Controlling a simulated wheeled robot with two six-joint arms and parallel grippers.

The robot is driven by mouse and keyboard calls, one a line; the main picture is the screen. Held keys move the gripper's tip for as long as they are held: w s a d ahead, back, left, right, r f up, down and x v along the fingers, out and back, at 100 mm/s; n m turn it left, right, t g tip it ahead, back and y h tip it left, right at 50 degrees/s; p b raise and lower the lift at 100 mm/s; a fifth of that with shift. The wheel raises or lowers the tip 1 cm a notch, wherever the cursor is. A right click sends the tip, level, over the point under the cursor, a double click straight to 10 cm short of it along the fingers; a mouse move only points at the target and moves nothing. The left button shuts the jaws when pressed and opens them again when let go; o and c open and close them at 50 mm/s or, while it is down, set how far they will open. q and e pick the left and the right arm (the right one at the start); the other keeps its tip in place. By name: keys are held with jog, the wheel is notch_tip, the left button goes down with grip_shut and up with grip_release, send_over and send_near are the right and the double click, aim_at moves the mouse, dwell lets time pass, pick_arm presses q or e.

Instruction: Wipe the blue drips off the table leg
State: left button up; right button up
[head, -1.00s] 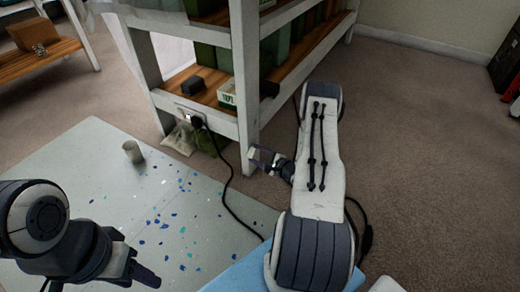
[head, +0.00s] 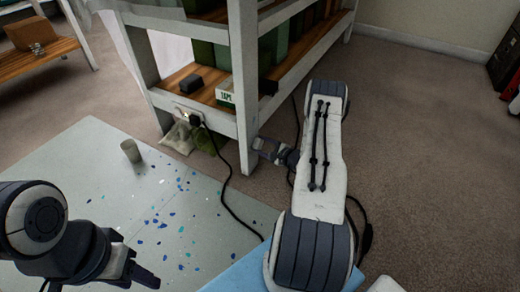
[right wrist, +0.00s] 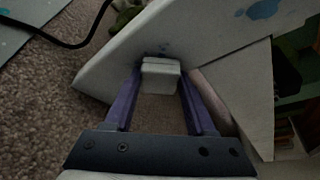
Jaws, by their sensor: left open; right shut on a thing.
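The white table leg (head: 246,120) stands at the front corner of the shelved table in the head view. It crosses the right wrist view (right wrist: 125,65) at a slant. There, a large blue drip (right wrist: 263,9) shows near the top edge, and small blue marks (right wrist: 163,48) lie just beyond the held pad. My right gripper (right wrist: 160,85) is shut on a small white pad (right wrist: 161,75), whose far end is at the leg's face and seems to touch it. In the head view my right gripper (head: 261,146) is beside the leg. My left gripper (head: 146,278) is open and empty.
A grey mat (head: 70,185) with scattered blue flecks and a small cup (head: 131,151) lies to the left. A black cable (head: 226,190) runs past the leg's foot from a power socket (head: 188,115). Carpet right of my right arm is mostly clear.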

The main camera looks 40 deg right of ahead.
aim_at(249, 150)
jog(key=shift+w+d, duration=0.4)
jog(key=shift+d, duration=0.3)
jog(key=shift+d+r, duration=0.1)
jog(key=shift+s+a+r+p, duration=0.1)
jog(key=shift+s+a+p, duration=0.25)
jog(key=shift+a, duration=0.2)
jog(key=shift+s+a+p, duration=0.2)
jog(key=shift+a+p, duration=0.2)
jog(key=shift+a, duration=0.1)
jog(key=shift+s+a, duration=0.25)
jog(key=shift+a, duration=0.25)
jog(key=shift+s+a+p, duration=0.2)
jog(key=shift+a+p, duration=0.3)
jog(key=shift+a, duration=0.1)
jog(key=shift+s+a+p, duration=0.15)
jog(key=shift+a+p, duration=0.35)
jog(key=shift+a, duration=0.1)
jog(key=shift+s+a, duration=0.1)
jog(key=shift+a, duration=0.15)
jog(key=shift+s, duration=0.1)
